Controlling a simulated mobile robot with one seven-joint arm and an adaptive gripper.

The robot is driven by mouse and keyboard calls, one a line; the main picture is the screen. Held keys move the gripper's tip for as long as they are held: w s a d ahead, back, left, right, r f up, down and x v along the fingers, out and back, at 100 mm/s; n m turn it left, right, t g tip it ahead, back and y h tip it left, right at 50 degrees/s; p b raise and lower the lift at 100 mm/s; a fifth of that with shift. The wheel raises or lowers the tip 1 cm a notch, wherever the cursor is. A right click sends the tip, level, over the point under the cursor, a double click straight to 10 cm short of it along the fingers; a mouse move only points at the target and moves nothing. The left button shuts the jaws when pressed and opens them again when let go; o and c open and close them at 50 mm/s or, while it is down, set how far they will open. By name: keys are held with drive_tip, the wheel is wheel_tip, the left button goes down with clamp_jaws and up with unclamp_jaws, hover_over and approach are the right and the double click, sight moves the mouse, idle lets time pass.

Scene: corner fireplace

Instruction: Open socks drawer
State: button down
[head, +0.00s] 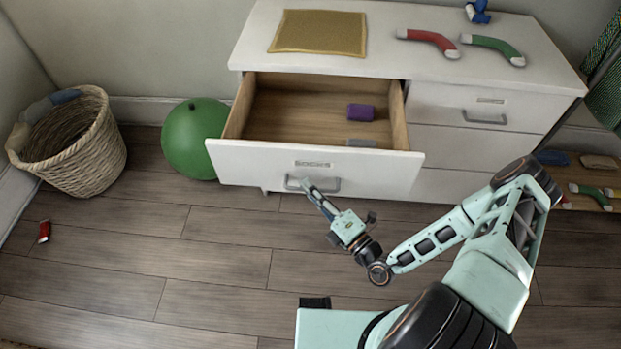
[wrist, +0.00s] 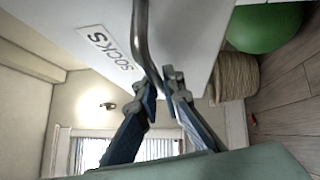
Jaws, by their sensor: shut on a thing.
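The socks drawer (head: 265,160) is the top left drawer of a white dresser and stands pulled out, its inside showing. Its front carries a "SOCKS" label, which also shows in the wrist view (wrist: 108,50). The grey metal bar handle (head: 330,186) is on the drawer front; it also shows in the wrist view (wrist: 141,40). My gripper (head: 308,187) is at the left part of the handle. In the wrist view its two fingers (wrist: 163,90) are shut on the bar. Inside the drawer are a purple rolled item (head: 361,112) and a grey item (head: 361,143).
A green ball (head: 193,140) rests on the floor just left of the drawer. A wicker basket (head: 85,150) stands further left. A small red item (head: 44,231) lies on the floor. Red (head: 428,41) and green (head: 494,47) socks lie on the dresser top. The floor in front is clear.

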drive_tip(key=shift+s, duration=0.15)
drive_tip(key=c, duration=2.1)
unclamp_jaws()
